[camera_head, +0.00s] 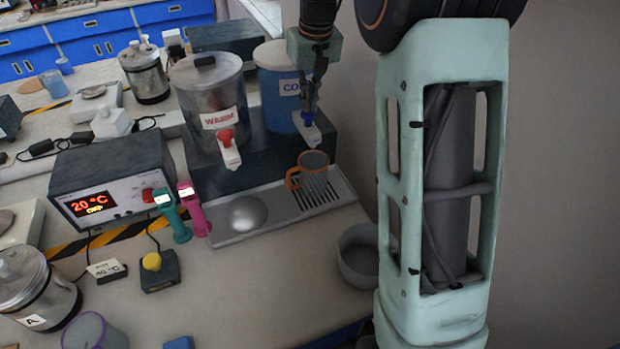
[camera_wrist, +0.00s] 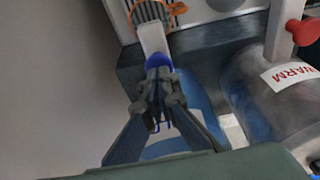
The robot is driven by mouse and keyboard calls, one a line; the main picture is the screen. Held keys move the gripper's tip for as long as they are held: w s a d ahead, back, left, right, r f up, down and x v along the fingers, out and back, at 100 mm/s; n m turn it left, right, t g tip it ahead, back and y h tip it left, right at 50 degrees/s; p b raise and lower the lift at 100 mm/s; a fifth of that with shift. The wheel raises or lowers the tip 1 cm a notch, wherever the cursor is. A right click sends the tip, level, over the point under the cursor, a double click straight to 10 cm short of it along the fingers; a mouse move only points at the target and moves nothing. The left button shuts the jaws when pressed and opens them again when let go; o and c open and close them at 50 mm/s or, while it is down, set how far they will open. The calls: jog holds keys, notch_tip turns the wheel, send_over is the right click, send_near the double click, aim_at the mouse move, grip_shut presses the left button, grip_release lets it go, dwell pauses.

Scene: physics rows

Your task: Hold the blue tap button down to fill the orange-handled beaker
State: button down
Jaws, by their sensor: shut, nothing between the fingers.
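The orange-handled beaker (camera_head: 313,172) stands upright on the slotted drip grate under the cold tank's tap, handle to the left. In the wrist view its orange rim and handle (camera_wrist: 158,10) show at the top edge. The blue tap button (camera_wrist: 158,61) sits on a white tap (camera_wrist: 152,38); in the head view the white tap (camera_head: 312,132) is above the beaker. My gripper (camera_head: 307,108) is shut and empty, pointing down, its fingertips at the blue button. It also shows in the wrist view (camera_wrist: 159,76). I cannot tell if the button is pressed, or the beaker's water level.
The warm tank (camera_head: 205,85) with its red button (camera_head: 225,136) stands left of the blue cold tank (camera_head: 272,100). The drip tray (camera_head: 275,212) holds a metal dome. A grey bowl (camera_head: 358,256) is at right. A heater box (camera_head: 110,185) and handled tools stand left.

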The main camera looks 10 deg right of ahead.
jog(key=shift+f+b, duration=0.55)
jog(key=shift+f, duration=0.45)
dwell(7.0)
